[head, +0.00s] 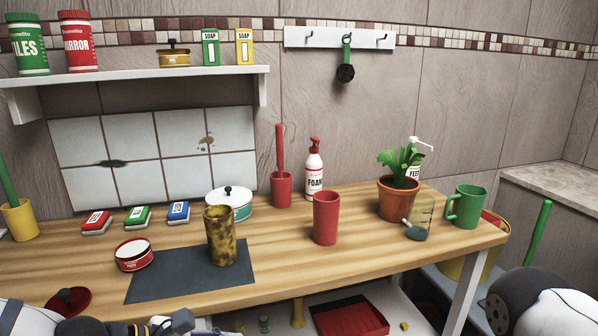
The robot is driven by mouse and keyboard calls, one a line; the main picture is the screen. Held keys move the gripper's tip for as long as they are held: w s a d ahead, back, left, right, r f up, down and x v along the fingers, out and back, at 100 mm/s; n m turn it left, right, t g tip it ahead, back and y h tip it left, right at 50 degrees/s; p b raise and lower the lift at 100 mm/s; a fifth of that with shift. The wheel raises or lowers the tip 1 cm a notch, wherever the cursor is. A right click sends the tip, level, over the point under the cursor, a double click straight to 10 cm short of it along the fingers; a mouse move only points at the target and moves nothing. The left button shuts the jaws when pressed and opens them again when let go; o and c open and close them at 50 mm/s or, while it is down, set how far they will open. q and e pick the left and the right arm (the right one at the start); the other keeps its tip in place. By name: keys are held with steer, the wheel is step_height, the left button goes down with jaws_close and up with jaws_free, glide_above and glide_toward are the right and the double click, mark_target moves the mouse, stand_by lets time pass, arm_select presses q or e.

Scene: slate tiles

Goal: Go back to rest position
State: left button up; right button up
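The task names no object. My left gripper (178,322) shows at the bottom left edge, low in front of the table's front edge. It is cut off by the frame, so whether its fingers are open or shut cannot be made out. My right arm shows only as a rounded grey and white link at the bottom right; its gripper is out of view.
The wooden table (290,262) carries a stained yellow cup (220,236) on a dark mat (150,288), a red cup (326,218), a potted plant (398,199) and a green mug (466,207). A red lid (68,301) lies near my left arm.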

arm_select(q)
steer(key=s+a+f+m+g+y, duration=0.1)
steer(key=s+f+m+g+y, duration=0.25)
steer(key=s+f, duration=0.55)
steer(key=s+a+f+m+g+y, duration=0.2)
steer(key=s+f+m+g, duration=0.3)
steer(key=s, duration=0.9)
steer(key=s+a+f+m+y, duration=0.1)
steer(key=s+a+m+y, duration=0.1)
steer(key=s+a+m, duration=0.2)
steer(key=s+a+f+m+y, duration=0.2)
steer(key=s+a+m, duration=0.2)
steer(key=s+m, duration=0.4)
steer(key=shift+s+a+t, duration=0.3)
steer(key=shift+s+t, duration=0.05)
steer(key=shift+s, duration=0.8)
